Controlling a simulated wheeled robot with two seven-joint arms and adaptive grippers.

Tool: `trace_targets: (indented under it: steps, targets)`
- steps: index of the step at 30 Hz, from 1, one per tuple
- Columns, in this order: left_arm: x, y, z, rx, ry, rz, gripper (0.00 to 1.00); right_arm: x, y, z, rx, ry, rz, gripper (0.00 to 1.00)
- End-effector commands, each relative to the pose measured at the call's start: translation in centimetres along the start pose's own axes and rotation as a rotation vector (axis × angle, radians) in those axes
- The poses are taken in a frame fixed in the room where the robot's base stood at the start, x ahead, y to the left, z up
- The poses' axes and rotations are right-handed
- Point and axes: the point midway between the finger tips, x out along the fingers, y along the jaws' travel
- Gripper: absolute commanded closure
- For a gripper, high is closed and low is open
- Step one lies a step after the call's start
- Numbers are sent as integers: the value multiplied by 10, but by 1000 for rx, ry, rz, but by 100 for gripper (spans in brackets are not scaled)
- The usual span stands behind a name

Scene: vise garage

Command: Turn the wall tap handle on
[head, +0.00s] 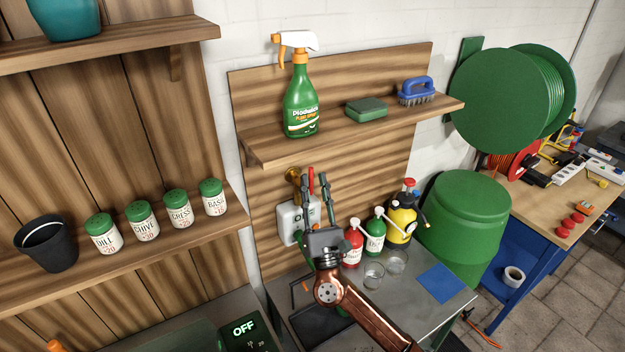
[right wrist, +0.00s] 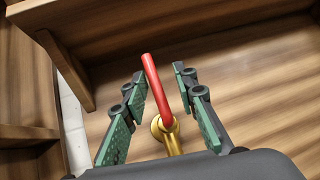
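The wall tap is brass with a red lever handle. In the head view the handle (head: 311,181) shows between my right gripper's fingers, and the brass body (head: 292,175) shows just left of them. In the right wrist view the red handle (right wrist: 156,88) stands up, slightly tilted, from the brass tap (right wrist: 168,130). My right gripper (head: 315,182) is open, with one finger on each side of the handle. In the right wrist view its fingertips (right wrist: 159,76) show gaps to the handle on both sides. My left gripper is not in view.
A wooden shelf (head: 350,128) above the tap holds a spray bottle (head: 302,105), a green block and a blue brush. Bottles, glasses (head: 374,273) and a yellow sprayer (head: 400,222) stand on the bench right of my arm.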

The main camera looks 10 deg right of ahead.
Motion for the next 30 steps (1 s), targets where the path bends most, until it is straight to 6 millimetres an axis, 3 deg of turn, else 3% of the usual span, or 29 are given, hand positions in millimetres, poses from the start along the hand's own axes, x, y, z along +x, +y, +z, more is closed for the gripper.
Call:
trace_targets:
  steps: [9, 15, 27, 30]
  targets:
    - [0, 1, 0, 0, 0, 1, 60, -68, 0, -1, -1, 5, 1, 74]
    - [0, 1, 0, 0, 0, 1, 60, -95, 0, -1, -1, 3, 1, 74]
    - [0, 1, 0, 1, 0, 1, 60, -104, 0, 0, -1, 2, 2, 74]
    - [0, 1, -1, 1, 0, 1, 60, -104, -1, -1, 5, 5, -4, 80]
